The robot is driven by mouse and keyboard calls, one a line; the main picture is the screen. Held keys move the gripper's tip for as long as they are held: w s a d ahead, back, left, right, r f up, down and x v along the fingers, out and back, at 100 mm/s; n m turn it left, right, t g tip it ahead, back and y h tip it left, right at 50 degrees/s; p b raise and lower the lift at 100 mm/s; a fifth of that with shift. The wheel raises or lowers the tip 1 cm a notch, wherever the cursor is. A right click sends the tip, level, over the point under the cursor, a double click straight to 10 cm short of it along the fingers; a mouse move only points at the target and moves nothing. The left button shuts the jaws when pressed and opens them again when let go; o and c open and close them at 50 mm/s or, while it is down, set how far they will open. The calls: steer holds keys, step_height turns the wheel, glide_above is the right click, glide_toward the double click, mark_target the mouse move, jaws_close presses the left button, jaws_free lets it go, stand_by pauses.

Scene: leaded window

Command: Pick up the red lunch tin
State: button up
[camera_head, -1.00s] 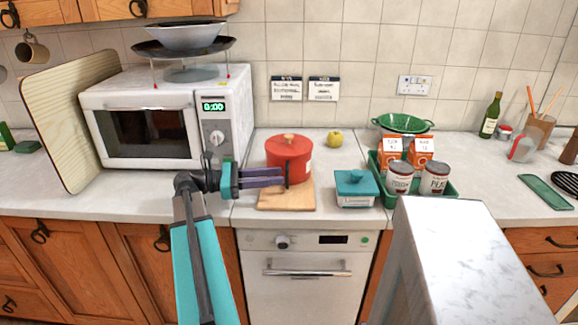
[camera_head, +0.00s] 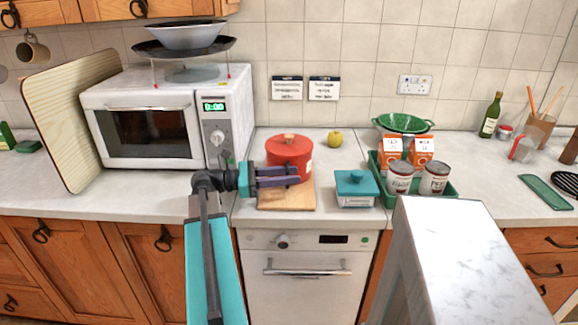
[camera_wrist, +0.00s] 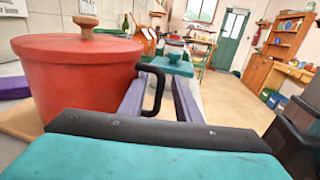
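The red lunch tin (camera_head: 289,152) is a round red pot-like tin with a wooden knob on its lid. It stands upright on a wooden board (camera_head: 272,205) on the counter, and fills the left of the wrist view (camera_wrist: 75,80). A black loop handle (camera_wrist: 158,78) sticks out from its side. My gripper (camera_head: 298,175) reaches in from the left, in front of the tin. Its two purple fingers are apart in the wrist view (camera_wrist: 158,98), and the handle shows at the gap between them. Whether the fingers touch the handle cannot be told.
A white microwave (camera_head: 165,120) stands to the left. A teal-lidded box (camera_head: 356,188) is right of the board. A green tray (camera_head: 445,189) with cans and orange cartons lies further right. A yellow apple (camera_head: 334,138) sits behind. A purple item (camera_wrist: 15,86) shows at the wrist view's left edge.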

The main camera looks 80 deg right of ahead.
jaws_close()
steer(key=shift+r, duration=0.1)
stand_by(1.2)
